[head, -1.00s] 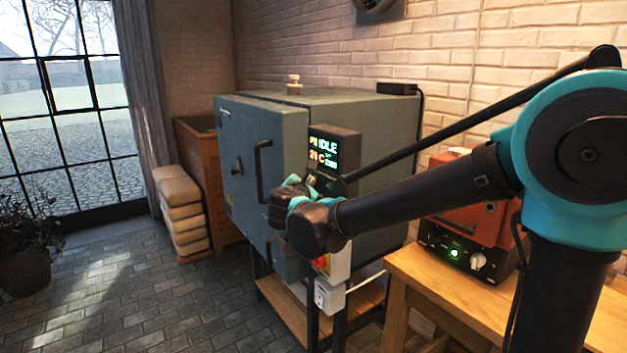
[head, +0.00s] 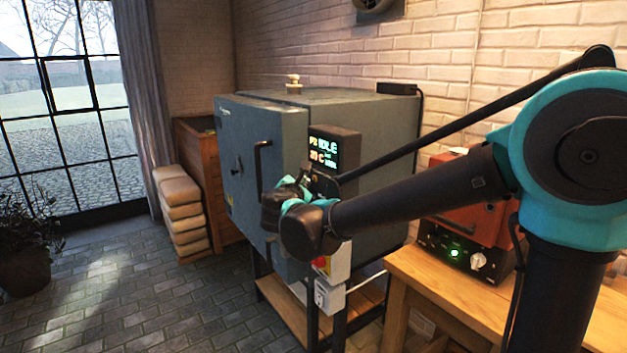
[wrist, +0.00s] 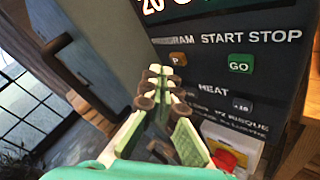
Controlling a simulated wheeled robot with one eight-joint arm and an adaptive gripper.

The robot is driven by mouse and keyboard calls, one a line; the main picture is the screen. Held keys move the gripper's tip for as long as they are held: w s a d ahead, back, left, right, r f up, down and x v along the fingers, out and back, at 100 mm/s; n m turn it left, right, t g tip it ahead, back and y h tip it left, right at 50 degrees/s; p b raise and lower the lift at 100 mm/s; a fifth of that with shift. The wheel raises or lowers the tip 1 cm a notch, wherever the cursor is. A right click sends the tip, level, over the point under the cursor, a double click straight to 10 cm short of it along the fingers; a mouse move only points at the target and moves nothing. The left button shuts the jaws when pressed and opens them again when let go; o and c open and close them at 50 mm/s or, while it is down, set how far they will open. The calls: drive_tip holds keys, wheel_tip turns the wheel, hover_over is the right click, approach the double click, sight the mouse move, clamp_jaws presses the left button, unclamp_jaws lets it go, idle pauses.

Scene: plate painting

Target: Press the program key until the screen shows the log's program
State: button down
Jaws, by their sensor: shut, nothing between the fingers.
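The kiln's control panel (head: 334,149) is on the front right of the grey kiln (head: 365,115). Its lit screen reads "IDLE" after a P and a small digit I cannot read surely; a C reading is below. In the wrist view, the orange program key (wrist: 177,59), marked P, sits under the partly hidden word PROGRAM. My gripper (wrist: 160,85) is shut and empty, its fingertips just below and left of that key; I cannot tell whether they touch it. In the head view, my gripper (head: 287,193) is in front of the panel's lower part. No log is visible.
A green GO key (wrist: 239,64) and a dark +10 key (wrist: 241,104) are close to the program key. A red button (wrist: 226,160) sits below. The kiln door handle (head: 260,170) stands left of my gripper. A wooden table (head: 420,290) holds a red oven.

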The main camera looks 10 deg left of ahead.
drive_tip(key=s+a, duration=0.1)
drive_tip(key=s, duration=0.1)
drive_tip(key=s+a, duration=0.1)
drive_tip(key=a, duration=0.1)
drive_tip(key=shift+s+a, duration=0.15)
drive_tip(key=shift+s, duration=0.2)
drive_tip(key=shift+s, duration=0.1)
idle(0.5)
